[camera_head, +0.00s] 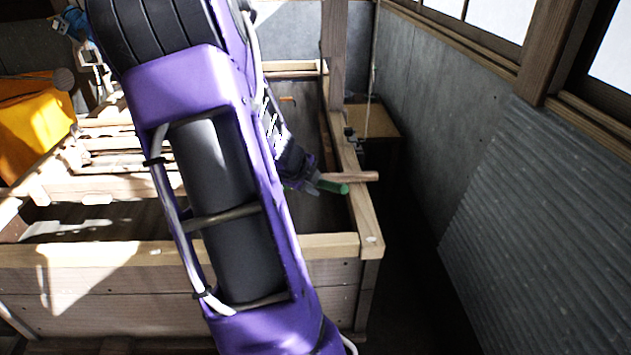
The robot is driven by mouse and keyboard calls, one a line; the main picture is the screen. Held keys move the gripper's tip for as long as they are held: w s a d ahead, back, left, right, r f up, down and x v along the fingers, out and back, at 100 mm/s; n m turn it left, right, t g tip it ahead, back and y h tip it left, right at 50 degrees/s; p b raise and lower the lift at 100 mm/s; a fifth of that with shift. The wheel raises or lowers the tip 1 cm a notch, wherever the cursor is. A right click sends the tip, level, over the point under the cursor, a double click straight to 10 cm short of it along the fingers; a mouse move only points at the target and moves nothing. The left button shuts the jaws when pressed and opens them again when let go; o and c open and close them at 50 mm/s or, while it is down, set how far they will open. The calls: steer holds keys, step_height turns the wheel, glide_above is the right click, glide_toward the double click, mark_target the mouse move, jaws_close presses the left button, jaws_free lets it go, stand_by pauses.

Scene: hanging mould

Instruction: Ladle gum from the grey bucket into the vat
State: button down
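The vat (190,250) is a large wooden trough of planks and beams, filling the left and middle of the view. My arm crosses in front of it. My gripper (314,186) is small and far off, over the vat near its right rim. Whether this handle belongs to the ladle cannot be seen, as no ladle bowl shows. The grey bucket and any gum cannot be made out; my arm hides much of the vat.
A short wooden bar (352,176) sticks out across the vat's right rim, close beside my gripper. A wooden post (334,50) rises behind. A small wooden table (375,120) stands by the grey wall. An orange-yellow thing (35,120) is at left. The dark floor right of the vat looks clear.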

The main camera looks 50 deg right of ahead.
steer(key=shift+d+f+y, duration=0.15)
steer(key=shift+f+y, duration=0.1)
steer(key=shift+y, duration=0.25)
step_height(320, 180, up, 5)
stand_by(0.6)
